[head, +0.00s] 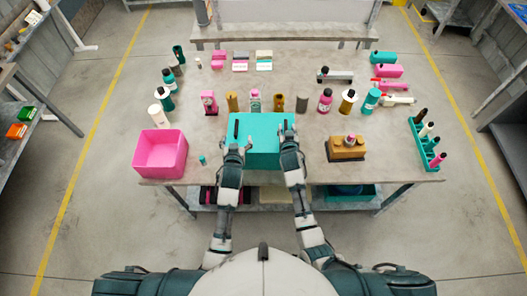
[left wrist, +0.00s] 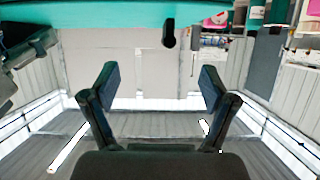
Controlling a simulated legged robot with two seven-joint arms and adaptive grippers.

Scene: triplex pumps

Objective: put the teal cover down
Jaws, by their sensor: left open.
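The teal cover (head: 262,148) is a box-like piece at the middle of the table's front edge, with a dark handle at its left and right. In the left wrist view the teal cover (left wrist: 110,14) crosses the top, with a dark rounded handle end (left wrist: 169,34) below its edge. My left gripper (head: 238,146) is at the cover's left side; in the left wrist view its fingers (left wrist: 155,85) stand wide apart with nothing between them. My right gripper (head: 289,138) is at the right handle; its fingers are too small to read. I cannot tell whether the cover rests on something.
A pink bin (head: 160,154) stands left on the table (head: 210,165), with a small teal piece (head: 202,160) beside it. A tan block (head: 346,149) and a green rack (head: 425,145) are at right. Several bottles and cylinders stand behind the cover.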

